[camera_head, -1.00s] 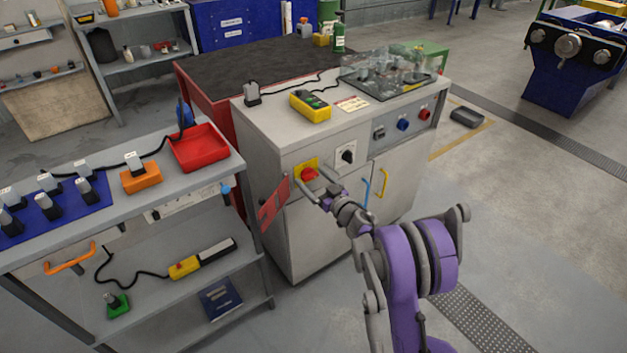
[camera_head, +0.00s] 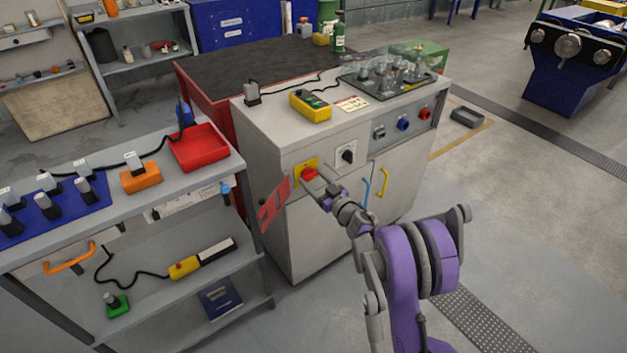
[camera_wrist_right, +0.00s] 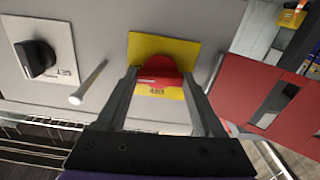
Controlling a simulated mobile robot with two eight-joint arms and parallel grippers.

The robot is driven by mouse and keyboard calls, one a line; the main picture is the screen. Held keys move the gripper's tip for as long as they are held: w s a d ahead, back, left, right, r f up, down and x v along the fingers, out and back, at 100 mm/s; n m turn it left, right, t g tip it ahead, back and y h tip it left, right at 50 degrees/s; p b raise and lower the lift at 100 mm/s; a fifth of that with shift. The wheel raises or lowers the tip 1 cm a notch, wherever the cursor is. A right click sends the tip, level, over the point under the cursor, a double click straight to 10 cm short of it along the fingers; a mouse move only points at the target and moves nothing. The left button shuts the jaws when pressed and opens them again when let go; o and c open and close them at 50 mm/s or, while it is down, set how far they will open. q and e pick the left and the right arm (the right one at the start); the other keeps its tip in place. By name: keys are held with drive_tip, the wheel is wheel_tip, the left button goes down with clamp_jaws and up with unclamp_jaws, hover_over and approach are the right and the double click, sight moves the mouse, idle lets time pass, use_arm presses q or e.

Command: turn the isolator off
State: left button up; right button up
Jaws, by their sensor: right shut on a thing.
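The isolator is a red rotary handle (camera_head: 309,173) on a yellow plate (camera_head: 300,166), on the front of the grey cabinet (camera_head: 300,235). In the right wrist view the red handle (camera_wrist_right: 158,72) sits between my right gripper's fingers, with the yellow plate (camera_wrist_right: 150,42) behind it. My right gripper (camera_head: 316,178) is shut on the handle; the fingers hide its sides. The handle looks crosswise in the wrist view. My left gripper is not in view.
A black rotary switch (camera_head: 348,156) on a white plate sits right of the isolator. A red panel (camera_head: 273,206) juts out at the cabinet's left edge. A grey workbench (camera_head: 120,215) stands left. Open floor (camera_head: 500,220) lies to the right.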

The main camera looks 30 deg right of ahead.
drive_tip(key=n, duration=0.4)
drive_tip(key=shift+b, duration=0.4)
drive_tip(key=n, duration=0.4)
drive_tip(key=shift+n, duration=0.3)
drive_tip(key=n, duration=0.4)
drive_tip(key=shift+b, duration=0.3)
drive_tip(key=shift+n, duration=2.1)
drive_tip(key=o, duration=1.4)
drive_tip(key=shift+s, duration=0.15)
